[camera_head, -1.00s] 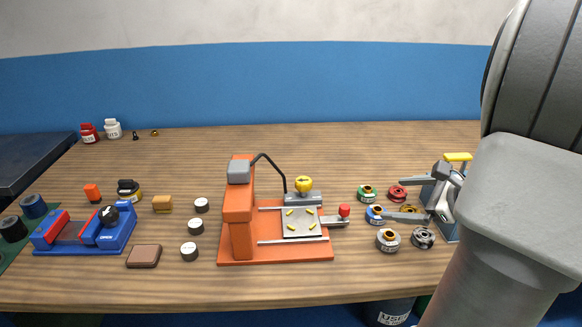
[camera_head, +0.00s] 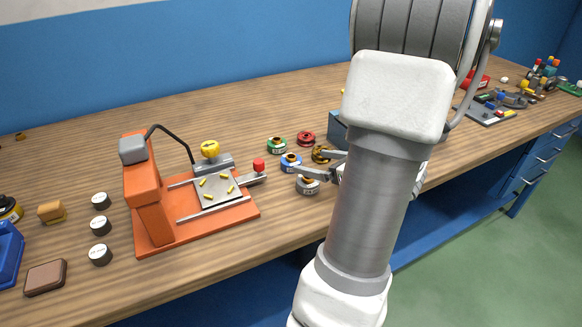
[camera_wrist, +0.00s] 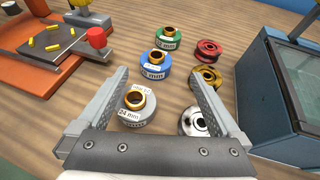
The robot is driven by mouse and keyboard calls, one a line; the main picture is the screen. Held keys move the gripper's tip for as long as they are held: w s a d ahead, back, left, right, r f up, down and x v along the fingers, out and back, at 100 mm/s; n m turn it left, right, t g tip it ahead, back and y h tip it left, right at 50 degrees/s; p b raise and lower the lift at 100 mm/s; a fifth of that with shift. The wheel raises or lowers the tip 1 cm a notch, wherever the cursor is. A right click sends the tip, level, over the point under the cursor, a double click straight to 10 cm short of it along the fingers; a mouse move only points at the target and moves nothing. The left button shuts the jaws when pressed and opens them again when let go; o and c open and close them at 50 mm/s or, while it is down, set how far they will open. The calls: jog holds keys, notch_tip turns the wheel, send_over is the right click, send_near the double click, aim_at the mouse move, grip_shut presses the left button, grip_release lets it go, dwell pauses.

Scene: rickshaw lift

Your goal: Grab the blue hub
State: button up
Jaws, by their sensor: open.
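The blue hub (camera_head: 290,163) with a gold centre sits on the table right of the orange fixture. In the wrist view the blue hub (camera_wrist: 154,70) stands upright, just beyond and between my fingertips. My gripper (camera_wrist: 158,78) is open and empty, its fingers spread over the hub group. In the head view my gripper (camera_head: 314,164) is beside the hubs, partly hidden by my arm. I cannot tell its exact height above the table.
A grey hub (camera_wrist: 138,106) shows between my fingers, nearer than the blue one. A green hub (camera_wrist: 168,38) is behind it. Red (camera_wrist: 208,50), gold (camera_wrist: 205,77) and silver (camera_wrist: 194,122) rings are to the right, beside a blue-grey box (camera_wrist: 285,90). The orange fixture (camera_head: 150,205) is left.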

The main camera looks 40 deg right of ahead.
aim_at(293, 158)
jog(key=shift+a+b+x, duration=0.2)
jog(key=shift+b+x, duration=0.25)
jog(key=shift+x, duration=1.3)
jog(key=shift+a+b+x, duration=0.2)
jog(key=shift+b+x, duration=0.2)
jog(key=shift+x, duration=1.4)
jog(key=c, duration=1.5)
grip_shut()
jog(key=shift+r, duration=0.15)
